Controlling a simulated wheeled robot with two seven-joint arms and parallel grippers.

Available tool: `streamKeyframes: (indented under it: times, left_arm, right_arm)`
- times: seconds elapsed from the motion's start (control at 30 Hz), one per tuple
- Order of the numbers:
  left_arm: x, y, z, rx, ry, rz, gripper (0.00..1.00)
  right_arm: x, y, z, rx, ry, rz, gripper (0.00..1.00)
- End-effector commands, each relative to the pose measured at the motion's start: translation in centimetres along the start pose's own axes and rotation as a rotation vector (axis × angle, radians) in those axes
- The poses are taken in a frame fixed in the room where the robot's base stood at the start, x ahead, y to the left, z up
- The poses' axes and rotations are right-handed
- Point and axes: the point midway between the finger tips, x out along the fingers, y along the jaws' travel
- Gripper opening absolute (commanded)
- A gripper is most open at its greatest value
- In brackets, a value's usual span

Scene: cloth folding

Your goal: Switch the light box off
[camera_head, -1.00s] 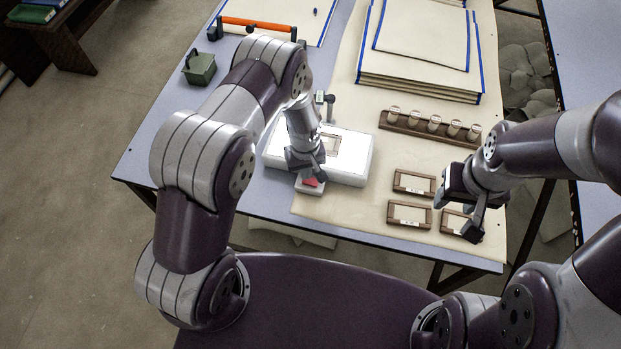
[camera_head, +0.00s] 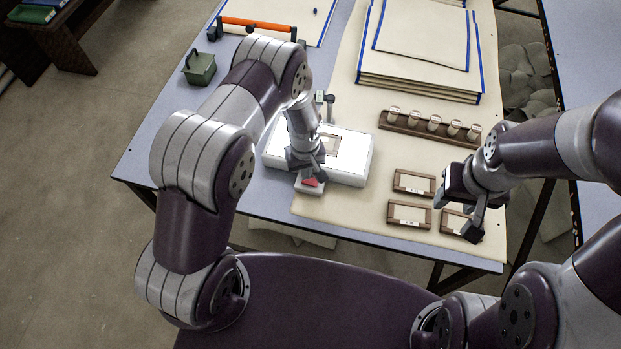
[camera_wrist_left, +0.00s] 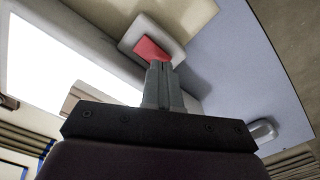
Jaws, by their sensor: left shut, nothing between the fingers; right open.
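The light box (camera_head: 352,165) is a white slab on the table with a bright, lit top; its glowing panel also shows in the left wrist view (camera_wrist_left: 50,65). A small pale switch block (camera_head: 309,190) with a red rocker (camera_wrist_left: 150,49) sits at its front edge. My left gripper (camera_head: 313,178) is shut and empty, with its fingertips right at the red rocker; whether they touch or press it I cannot tell. My right gripper (camera_head: 457,218) is open and empty above the small wooden frames at the right.
Small wooden frames (camera_head: 414,182) lie right of the light box, one more on its lit top. A wooden rack (camera_head: 430,128) with several glass vials stands behind them. A stack of blue-edged cloths (camera_head: 420,80) lies at the back. A green box (camera_head: 199,69) stands at the left edge.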

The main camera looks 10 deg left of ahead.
Motion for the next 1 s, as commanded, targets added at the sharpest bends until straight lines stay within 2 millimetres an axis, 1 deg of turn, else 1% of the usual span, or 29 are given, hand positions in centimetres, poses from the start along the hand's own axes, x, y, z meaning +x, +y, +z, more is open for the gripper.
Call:
streamKeyframes:
  times: [1.0]
  left_arm:
    - [1.5, 0.0, 0.0, 0.000, 0.000, 0.000, 0.00]
  right_arm:
    - [1.2, 0.0, 0.1, 0.000, 0.000, 0.000, 0.47]
